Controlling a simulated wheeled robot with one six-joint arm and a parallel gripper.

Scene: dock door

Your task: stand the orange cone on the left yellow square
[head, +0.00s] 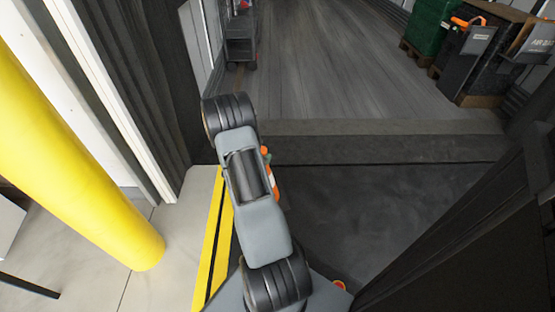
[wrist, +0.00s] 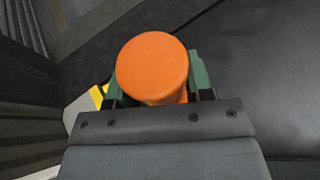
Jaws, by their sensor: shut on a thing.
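The orange cone shows in the wrist view (wrist: 152,70) as a round orange top between the green fingers of my gripper (wrist: 158,88). My gripper is shut on it. In the head view only a strip of the cone (head: 275,182), orange with a pale band, shows past the right side of my arm. A small green part of my gripper (head: 266,156) shows just above it. The arm hides the rest of both. I cannot tell whether the cone's base touches the floor. I cannot make out a yellow square in either view.
A thick yellow post (head: 75,165) stands at left. Yellow stripes (head: 212,240) edge the dark dock plate (head: 370,210). A dark door side (head: 470,230) bounds the right. Beyond lie a grey trailer floor (head: 330,60), a cart (head: 241,38), a green load (head: 430,27) and boxes (head: 495,60).

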